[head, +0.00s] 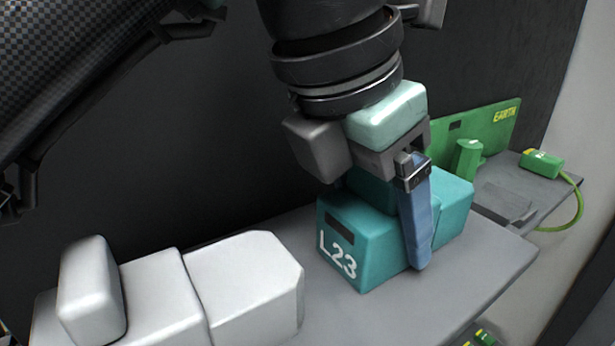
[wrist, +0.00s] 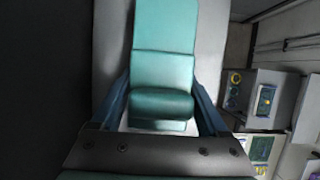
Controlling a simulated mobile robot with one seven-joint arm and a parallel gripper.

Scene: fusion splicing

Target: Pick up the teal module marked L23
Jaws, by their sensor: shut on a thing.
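The teal module marked L23 (head: 343,250) stands on a grey shelf (head: 440,300), its white label facing the front left. My gripper (head: 416,262) comes down over it from above, with one blue finger lying along its near right side. The other finger is hidden behind the module in the head view. In the wrist view, the teal module (wrist: 163,65) lies between both blue fingers of my gripper (wrist: 160,100), and the jaws are shut on it. I cannot tell whether its underside touches the shelf.
White block-shaped modules (head: 240,285) stand on the shelf to the left. A green panel marked EARTH (head: 490,130) and a green plug (head: 541,162) with a cable are at the back right. Boxes with yellow-edged parts (wrist: 255,95) show at right in the wrist view.

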